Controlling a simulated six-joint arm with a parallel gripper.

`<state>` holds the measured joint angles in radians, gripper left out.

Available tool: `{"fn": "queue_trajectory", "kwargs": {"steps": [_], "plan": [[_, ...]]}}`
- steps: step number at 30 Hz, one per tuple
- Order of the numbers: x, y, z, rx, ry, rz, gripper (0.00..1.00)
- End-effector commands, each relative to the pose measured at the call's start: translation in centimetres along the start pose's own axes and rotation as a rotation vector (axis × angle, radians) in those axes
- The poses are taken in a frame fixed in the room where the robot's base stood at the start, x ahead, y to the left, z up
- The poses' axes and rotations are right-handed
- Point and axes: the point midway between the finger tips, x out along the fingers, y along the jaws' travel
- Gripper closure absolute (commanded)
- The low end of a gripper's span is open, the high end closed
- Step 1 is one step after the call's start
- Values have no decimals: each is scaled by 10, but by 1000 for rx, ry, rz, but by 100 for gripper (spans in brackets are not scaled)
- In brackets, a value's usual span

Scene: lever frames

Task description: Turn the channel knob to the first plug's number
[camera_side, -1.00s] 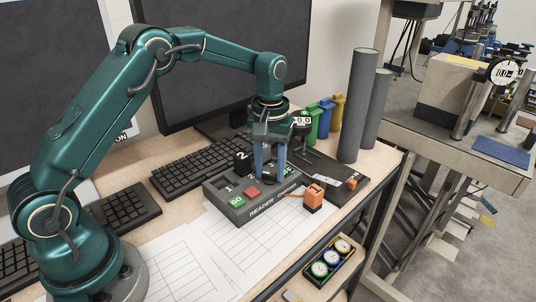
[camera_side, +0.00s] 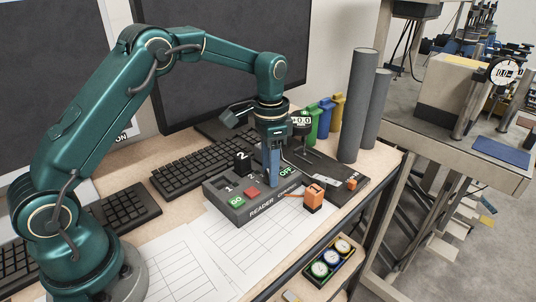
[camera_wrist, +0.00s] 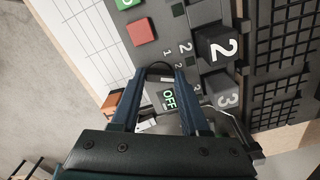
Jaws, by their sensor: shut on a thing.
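The reader box (camera_side: 226,203) is a dark grey panel on the desk with a green "00" display, a red button and a green "OFF" display (camera_wrist: 168,99). My gripper (camera_side: 271,184) points down onto its top. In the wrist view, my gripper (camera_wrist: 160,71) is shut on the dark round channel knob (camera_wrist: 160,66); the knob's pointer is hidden. Small numbers are printed near it. Black plugs marked 2 (camera_wrist: 217,44) and 3 (camera_wrist: 223,89) stand beside it. An orange plug marked 1 (camera_side: 314,195) sits at the box's right front, with an orange cable.
A dial gauge on a stand (camera_side: 302,122) stands behind the box. A keyboard (camera_side: 195,166) lies behind it at the left. Paper sheets (camera_side: 190,255) lie in front. A tray of round gauges (camera_side: 332,257) is below the desk's right edge.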

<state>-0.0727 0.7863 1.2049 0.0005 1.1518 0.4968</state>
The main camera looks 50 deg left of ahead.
Motion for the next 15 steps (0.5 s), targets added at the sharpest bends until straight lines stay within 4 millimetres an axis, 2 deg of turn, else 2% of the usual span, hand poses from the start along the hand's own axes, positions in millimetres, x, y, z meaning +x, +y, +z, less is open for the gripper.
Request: {"fn": "queue_trajectory", "kwargs": {"steps": [6, 15], "plan": [[-2, -1, -1, 170, 6, -3, 100], [-2, -1, -1, 323, 7, -4, 100]]}}
